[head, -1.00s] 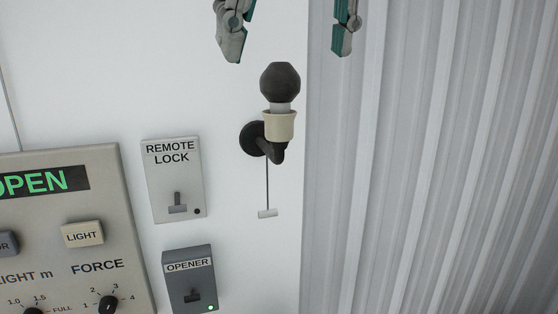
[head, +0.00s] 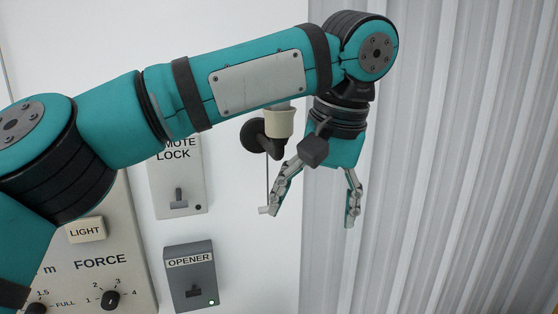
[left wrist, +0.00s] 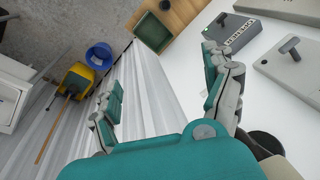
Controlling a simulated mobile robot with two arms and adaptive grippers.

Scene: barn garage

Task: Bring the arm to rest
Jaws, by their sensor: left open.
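My left arm reaches across the head view from the left, and its left gripper (head: 312,212) hangs fingers-down at its end. The gripper is open and empty, in front of the seam between the white wall and the ribbed panel. Its fingers also show in the left wrist view (left wrist: 165,95), spread apart. The lamp's cream socket (head: 279,122) on its dark wall bracket is just left of the gripper. My arm hides the bulb. The pull cord's handle (head: 266,210) is close to the left fingertip; I cannot tell if they touch. My right gripper is not in view.
On the wall are the remote lock plate (head: 181,190), the opener box (head: 190,279) with a green light, and a control panel (head: 125,230), partly covered by my arm. The ribbed panel (head: 450,160) fills the right. A blue bucket (left wrist: 99,55) and yellow bin (left wrist: 78,80) stand on the floor.

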